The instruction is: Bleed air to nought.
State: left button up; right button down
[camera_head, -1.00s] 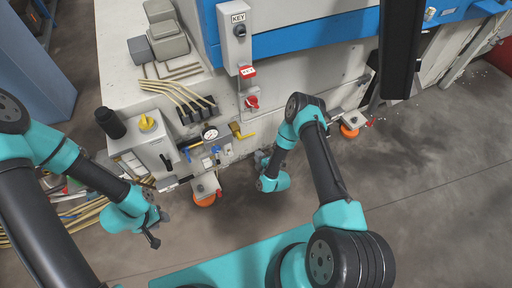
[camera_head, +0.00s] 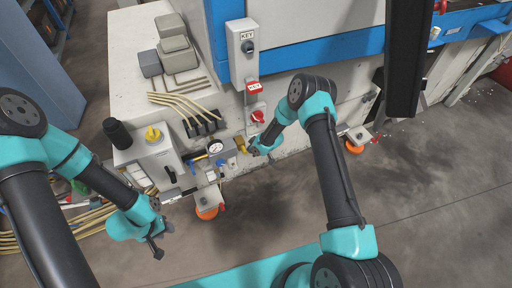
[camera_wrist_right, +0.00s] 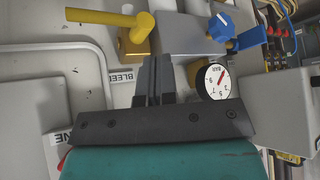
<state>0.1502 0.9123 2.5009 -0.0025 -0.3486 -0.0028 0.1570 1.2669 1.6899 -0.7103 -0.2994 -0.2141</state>
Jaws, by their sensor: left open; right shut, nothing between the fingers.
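The yellow lever valve (camera_head: 240,144) is on the machine's front, right of the round white gauge (camera_head: 214,147). In the right wrist view, the yellow lever (camera_wrist_right: 100,17) points left from its brass body, and the gauge (camera_wrist_right: 214,81) has a red needle; I cannot read its value surely. A label reading BLEED (camera_wrist_right: 121,76) is partly hidden by my gripper. My right gripper (camera_head: 256,151) is shut and empty beside the yellow valve; its fingers (camera_wrist_right: 153,75) sit just below the valve body in the wrist view. My left gripper (camera_head: 160,244) is open and empty over the floor.
A grey box with a yellow knob (camera_head: 153,134) stands left.

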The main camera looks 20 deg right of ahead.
jog(key=w+d+r+m+g+h, duration=0.2)
jog(key=d+r+m+g+h, duration=0.1)
jog(key=r, duration=0.5)
jog(key=d+m+h, duration=0.1)
jog(key=d+m, duration=0.1)
jog(key=m, duration=0.1)
jog(key=shift+w+m, duration=0.3)
jog(key=shift+w, duration=0.05)
jog(key=x, duration=1.4)
jog(key=shift+s, duration=0.1)
jog(key=shift+f, duration=0.7)
jog(key=shift+d+r, duration=0.1)
jog(key=shift+r, duration=0.05)
